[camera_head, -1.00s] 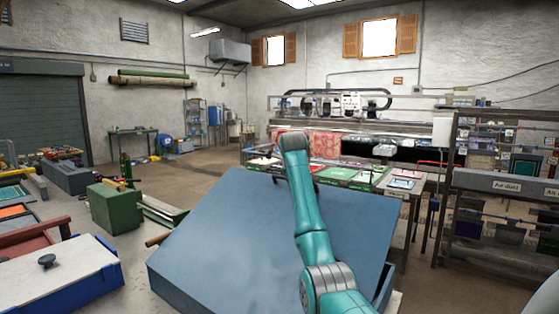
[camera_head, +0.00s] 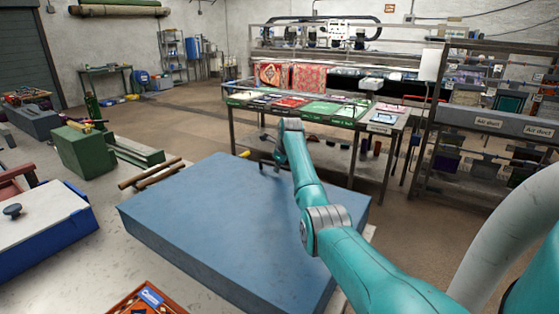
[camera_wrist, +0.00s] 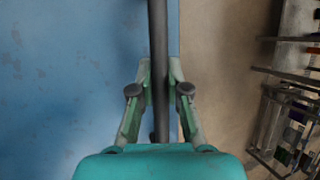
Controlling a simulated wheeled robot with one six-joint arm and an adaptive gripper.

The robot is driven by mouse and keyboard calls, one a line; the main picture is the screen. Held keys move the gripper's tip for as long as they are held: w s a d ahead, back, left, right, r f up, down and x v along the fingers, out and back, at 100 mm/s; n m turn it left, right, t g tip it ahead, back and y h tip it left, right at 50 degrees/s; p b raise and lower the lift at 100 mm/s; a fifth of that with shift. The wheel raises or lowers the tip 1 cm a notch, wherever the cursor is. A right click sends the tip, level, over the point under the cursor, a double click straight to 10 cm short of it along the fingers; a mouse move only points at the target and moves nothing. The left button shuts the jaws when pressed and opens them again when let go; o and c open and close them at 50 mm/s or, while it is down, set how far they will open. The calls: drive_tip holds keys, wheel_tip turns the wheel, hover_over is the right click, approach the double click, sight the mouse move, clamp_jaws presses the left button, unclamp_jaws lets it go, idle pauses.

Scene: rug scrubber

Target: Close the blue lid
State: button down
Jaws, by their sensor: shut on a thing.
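The blue lid (camera_head: 225,215) lies broad and nearly level across the picture in the head view, in front of me. Its blue surface (camera_wrist: 60,80) fills the left of the wrist view. My gripper (camera_head: 277,168) is at the lid's far edge. In the wrist view its two fingers (camera_wrist: 159,66) stand on either side of a dark bar (camera_wrist: 158,25) that runs along the lid's edge, and they are shut on it. The box under the lid is mostly hidden, so I cannot tell whether any gap is left.
A white-topped blue box (camera_head: 40,222) stands at the left, near a green box (camera_head: 84,150). A wooden tray (camera_head: 145,298) lies at the near edge. A long table of trays (camera_head: 320,112) stands beyond the lid, and a rack (camera_head: 490,140) at the right.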

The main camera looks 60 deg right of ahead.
drive_tip(key=shift+a+f, duration=0.1)
drive_tip(key=shift+f, duration=0.3)
drive_tip(key=c, duration=1.1)
unclamp_jaws()
drive_tip(key=shift+f, duration=0.1)
drive_tip(key=shift+c, duration=0.2)
drive_tip(key=shift+s+r, duration=0.2)
drive_tip(key=shift+r, duration=0.5)
drive_tip(key=v, duration=1)
drive_tip(key=shift+a+r, duration=0.2)
drive_tip(key=shift+r, duration=0.05)
drive_tip(key=shift+s, duration=0.1)
